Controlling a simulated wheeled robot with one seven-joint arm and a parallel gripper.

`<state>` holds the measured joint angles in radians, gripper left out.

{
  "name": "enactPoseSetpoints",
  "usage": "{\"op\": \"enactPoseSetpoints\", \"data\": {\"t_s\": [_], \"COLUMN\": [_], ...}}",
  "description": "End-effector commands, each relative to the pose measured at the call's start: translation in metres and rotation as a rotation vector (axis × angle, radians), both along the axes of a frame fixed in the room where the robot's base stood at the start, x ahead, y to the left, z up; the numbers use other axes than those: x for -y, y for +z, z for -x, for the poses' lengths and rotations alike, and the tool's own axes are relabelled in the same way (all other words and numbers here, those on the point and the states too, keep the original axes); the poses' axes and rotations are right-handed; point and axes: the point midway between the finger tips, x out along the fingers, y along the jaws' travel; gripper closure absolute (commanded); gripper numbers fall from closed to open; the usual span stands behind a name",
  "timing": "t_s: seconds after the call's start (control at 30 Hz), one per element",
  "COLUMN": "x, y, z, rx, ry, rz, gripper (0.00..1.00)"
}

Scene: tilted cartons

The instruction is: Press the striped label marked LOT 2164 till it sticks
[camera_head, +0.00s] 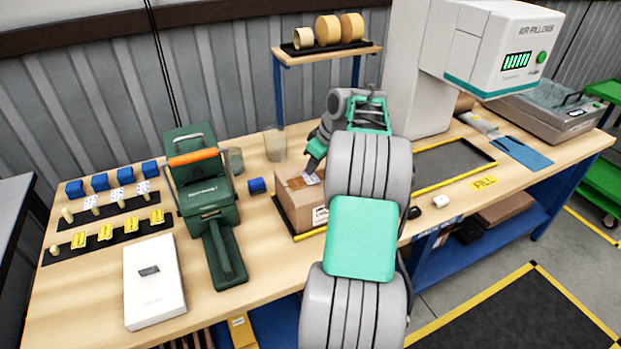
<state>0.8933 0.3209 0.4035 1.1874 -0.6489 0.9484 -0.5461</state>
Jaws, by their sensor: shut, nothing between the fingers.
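A brown carton (292,205) stands at the bench's middle on a dark mat edged in yellow. A small pale label (309,178) lies on the carton's top face, partly behind my gripper. I cannot read its print or make out stripes. A white label (320,215) with dark print is on the carton's front side, partly cut off by my arm. My gripper (311,167) is shut and empty. It points down at the pale label on the carton's top; whether it touches cannot be told. My arm hides the carton's right part.
A green machine (200,185) with an orange handle stands left of the carton, a blue block (257,186) between them. A clear cup (275,145) stands behind. The air-pillow machine (505,50) overhangs the right side. A white box (153,280) lies front left.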

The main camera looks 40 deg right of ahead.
Motion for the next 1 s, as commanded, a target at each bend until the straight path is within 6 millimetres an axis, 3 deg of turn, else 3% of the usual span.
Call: {"op": "enactPoseSetpoints", "data": {"t_s": [0.57,1.0], "x": [0.000,0.000], "y": [-0.013,-0.008], "z": [0.000,0.000], "rx": [0.000,-0.001], "ry": [0.000,0.000], "rz": [0.000,-0.002], "gripper": [1.00,1.00]}}
